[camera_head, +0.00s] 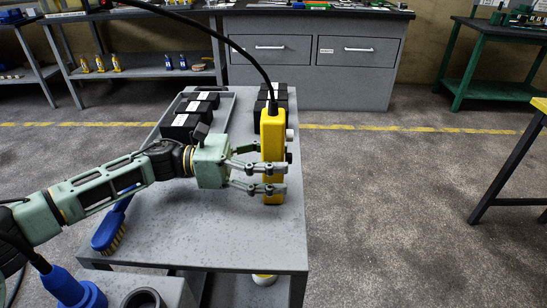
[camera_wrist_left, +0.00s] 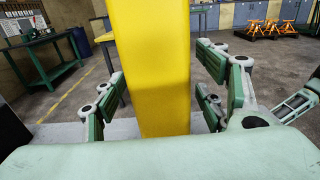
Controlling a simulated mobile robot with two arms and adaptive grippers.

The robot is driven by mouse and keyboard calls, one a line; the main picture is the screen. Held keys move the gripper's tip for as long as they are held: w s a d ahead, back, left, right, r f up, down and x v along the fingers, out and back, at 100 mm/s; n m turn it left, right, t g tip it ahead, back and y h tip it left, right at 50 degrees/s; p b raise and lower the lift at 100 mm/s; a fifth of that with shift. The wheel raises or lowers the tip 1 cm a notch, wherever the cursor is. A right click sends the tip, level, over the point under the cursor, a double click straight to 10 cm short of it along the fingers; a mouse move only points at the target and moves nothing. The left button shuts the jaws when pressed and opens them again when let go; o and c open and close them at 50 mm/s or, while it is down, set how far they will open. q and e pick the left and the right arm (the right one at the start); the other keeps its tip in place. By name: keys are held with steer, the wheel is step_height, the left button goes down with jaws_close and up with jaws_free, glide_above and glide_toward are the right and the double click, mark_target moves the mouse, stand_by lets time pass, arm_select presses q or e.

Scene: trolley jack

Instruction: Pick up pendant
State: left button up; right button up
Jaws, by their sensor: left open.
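The yellow pendant (camera_head: 272,140) hangs upright from a black cable over the grey trolley table, with buttons on its right side. In the left wrist view the pendant (camera_wrist_left: 152,65) fills the middle, between the finger pairs. My left gripper (camera_head: 268,178) comes in from the left, its fingers open on either side of the pendant's lower half. In the left wrist view, gaps show between the pendant and the fingers of my left gripper (camera_wrist_left: 160,110). Whether the pendant's bottom touches the table is hard to tell. My right gripper does not show.
The grey trolley table (camera_head: 225,235) bears a blue brush (camera_head: 110,230) at left and black boxes (camera_head: 182,126) at the back. A grey drawer cabinet (camera_head: 312,62) stands behind. A green bench (camera_head: 490,60) is at back right. Open floor lies right of the table.

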mark_target(274, 114)
arm_select(q)
steer(key=shift+a, duration=0.1)
steer(key=shift+c, duration=0.2)
steer(key=shift+r, duration=0.1)
steer(key=c, duration=1.5)
steer(key=shift+c, duration=0.2)
steer(key=shift+r, duration=0.35)
step_height(274, 114, up, 8)
steer(key=shift+r, duration=0.65)
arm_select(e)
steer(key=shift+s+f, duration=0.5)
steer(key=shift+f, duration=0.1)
